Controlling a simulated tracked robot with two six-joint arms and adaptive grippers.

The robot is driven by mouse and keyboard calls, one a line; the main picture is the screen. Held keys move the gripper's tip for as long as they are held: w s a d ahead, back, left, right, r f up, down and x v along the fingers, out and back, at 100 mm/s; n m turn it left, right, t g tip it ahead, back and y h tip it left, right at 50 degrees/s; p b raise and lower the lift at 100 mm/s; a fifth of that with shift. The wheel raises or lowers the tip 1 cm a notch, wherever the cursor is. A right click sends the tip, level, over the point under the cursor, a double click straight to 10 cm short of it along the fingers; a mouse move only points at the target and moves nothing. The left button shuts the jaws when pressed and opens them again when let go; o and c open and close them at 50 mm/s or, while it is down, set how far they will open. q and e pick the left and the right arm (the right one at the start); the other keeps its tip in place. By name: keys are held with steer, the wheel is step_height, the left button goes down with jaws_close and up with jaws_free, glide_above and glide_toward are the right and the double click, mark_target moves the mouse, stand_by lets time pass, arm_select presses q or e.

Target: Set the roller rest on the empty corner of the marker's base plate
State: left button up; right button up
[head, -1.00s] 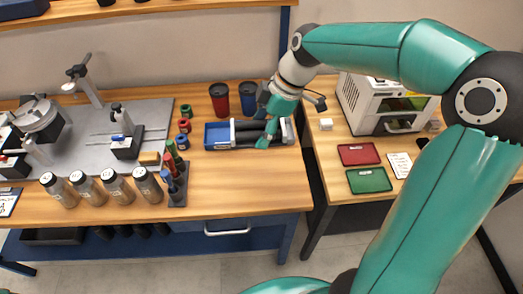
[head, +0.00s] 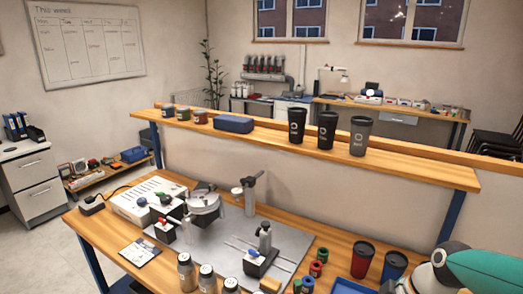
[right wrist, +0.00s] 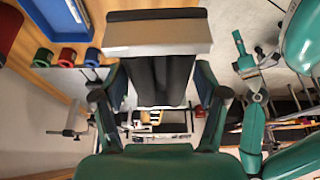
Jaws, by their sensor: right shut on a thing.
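The roller rest (right wrist: 160,78), dark rollers with a pale metal end block, is between the fingers of my right gripper (right wrist: 160,108) in the right wrist view. The gripper is shut on it. In the head view only my right forearm and wrist show at the lower right; the fingers and roller rest are out of frame. The marker's grey base plate (head: 290,240) lies on the bench. My left gripper is not in view.
A blue tray (head: 348,286) and red and blue cups (head: 362,259) stand right of the plate, beside several coloured spools (head: 316,268). Jars (head: 186,272) line the front. A raised shelf (head: 420,168) with black cups runs behind the bench.

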steer(key=w+f+m, duration=0.2)
steer(key=f, duration=0.1)
steer(key=w+a+f+m+t+h, duration=0.1)
steer(key=w+f+m, duration=0.1)
steer(key=f+m, duration=0.1)
steer(key=w+a+f+m+t+h, duration=0.1)
steer(key=w+f+m, duration=0.1)
steer(key=f+m, duration=0.1)
steer(key=shift+a+f, duration=0.25)
steer(key=shift+f, duration=0.35)
steer(key=f+m, duration=0.1)
steer(key=s+f+m+h, duration=0.1)
steer(key=f+m, duration=0.2)
steer(key=shift+s+a+f+t+h, duration=0.1)
steer(key=shift+s+a+t+h, duration=0.2)
steer(key=shift+a, duration=0.05)
steer(key=shift+s+a+f, duration=0.1)
steer(key=shift+a, duration=0.1)
steer(key=shift+a+m, duration=0.1)
steer(key=shift+m, duration=0.4)
